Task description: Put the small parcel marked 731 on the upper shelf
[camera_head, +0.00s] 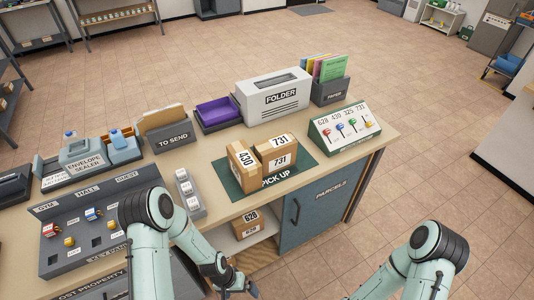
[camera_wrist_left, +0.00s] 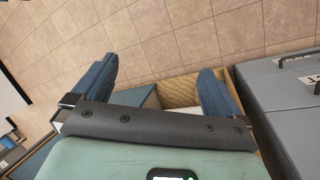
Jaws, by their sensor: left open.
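The small parcel marked 731 (camera_head: 280,151) is a brown box standing upright on the dark green PICK UP mat (camera_head: 303,163) on the counter. It stands close beside a taller parcel marked 430 (camera_head: 243,166). A parcel marked 628 (camera_head: 247,224) lies in an open shelf compartment (camera_head: 262,254) under the counter top. My left gripper (camera_head: 246,288) is low in front of the counter, below the parcels. Its two blue fingers stand apart and look empty in the left wrist view (camera_wrist_left: 165,70). My right arm shows, but its gripper is out of frame.
A blue PARCELS cabinet door (camera_head: 316,208) is shut beside the open compartment. The tiled floor (camera_head: 440,150) to the right is clear.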

